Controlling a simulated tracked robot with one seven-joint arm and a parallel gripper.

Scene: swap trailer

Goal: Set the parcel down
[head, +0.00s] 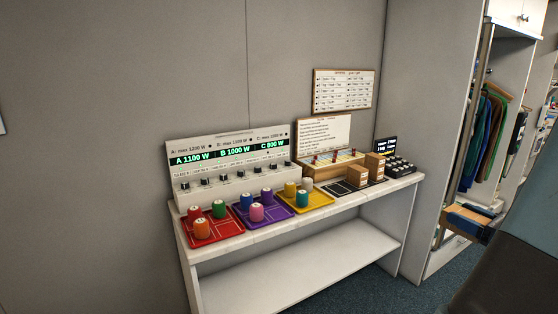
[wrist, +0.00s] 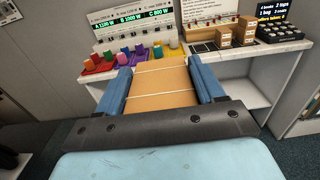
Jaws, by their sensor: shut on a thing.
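The parcel, a brown cardboard box with pale string (wrist: 160,92), fills the space between the two blue fingers of my gripper (wrist: 158,70) in the wrist view. My gripper is shut on it from both sides. In the head view the parcel (head: 470,214) shows small at the right, held in the air in front of the wardrobe and to the right of the white bench (head: 300,232). Its underside is hidden. In the wrist view the bench lies beyond the parcel, with no visible contact.
The bench carries red (head: 213,238), purple (head: 271,220) and yellow (head: 316,208) trays with coloured cylinders, and a display panel (head: 229,165). The bench's lower shelf (head: 310,276) is empty.

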